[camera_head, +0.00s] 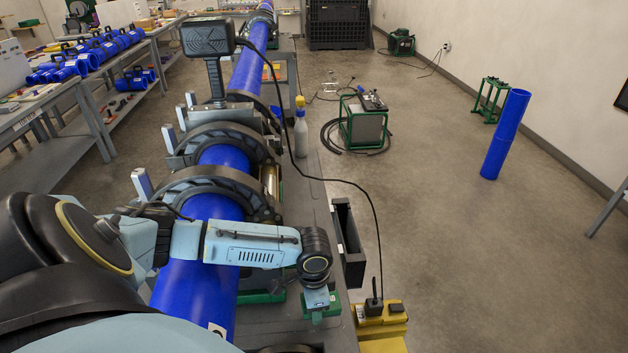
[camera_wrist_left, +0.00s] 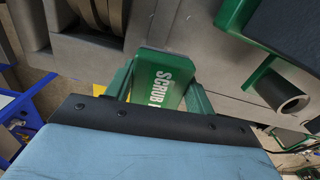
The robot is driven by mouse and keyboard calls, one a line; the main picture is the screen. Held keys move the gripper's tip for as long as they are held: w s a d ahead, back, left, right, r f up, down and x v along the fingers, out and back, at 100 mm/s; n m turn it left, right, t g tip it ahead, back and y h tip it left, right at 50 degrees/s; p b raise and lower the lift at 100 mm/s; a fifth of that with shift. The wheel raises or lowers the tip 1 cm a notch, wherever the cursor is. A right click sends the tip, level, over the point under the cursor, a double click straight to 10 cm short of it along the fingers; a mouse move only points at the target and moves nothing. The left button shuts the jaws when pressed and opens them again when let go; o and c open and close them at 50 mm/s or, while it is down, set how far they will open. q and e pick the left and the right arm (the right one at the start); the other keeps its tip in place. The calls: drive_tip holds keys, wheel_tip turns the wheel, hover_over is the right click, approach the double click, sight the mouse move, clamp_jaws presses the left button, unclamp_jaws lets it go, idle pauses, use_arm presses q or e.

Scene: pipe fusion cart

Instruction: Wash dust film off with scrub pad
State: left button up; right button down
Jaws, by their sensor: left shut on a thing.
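The large blue pipe (camera_head: 195,285) runs along the cart through the clamp rings; I cannot make out a dust film on it. My left arm reaches across above the pipe. My left gripper (camera_head: 320,303) is to the right of the pipe, over the cart's grey deck. In the left wrist view its green fingers (camera_wrist_left: 160,92) are shut on the green scrub pad (camera_wrist_left: 160,75), which has white "SCRUB" lettering, partly hidden. I cannot tell whether the pad touches the deck. My right gripper is not in view.
Dark clamp rings (camera_head: 222,190) surround the pipe. A spray bottle (camera_head: 301,127), a black open bin (camera_head: 346,240) and a yellow box (camera_head: 380,322) with a cable stand along the cart's right side. A display on a post (camera_head: 208,36) rises at the left. The floor to the right is mostly free.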

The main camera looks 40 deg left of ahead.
use_arm(q)
drive_tip(key=shift+f, duration=0.4)
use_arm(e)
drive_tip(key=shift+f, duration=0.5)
use_arm(q)
drive_tip(key=shift+r, duration=0.1)
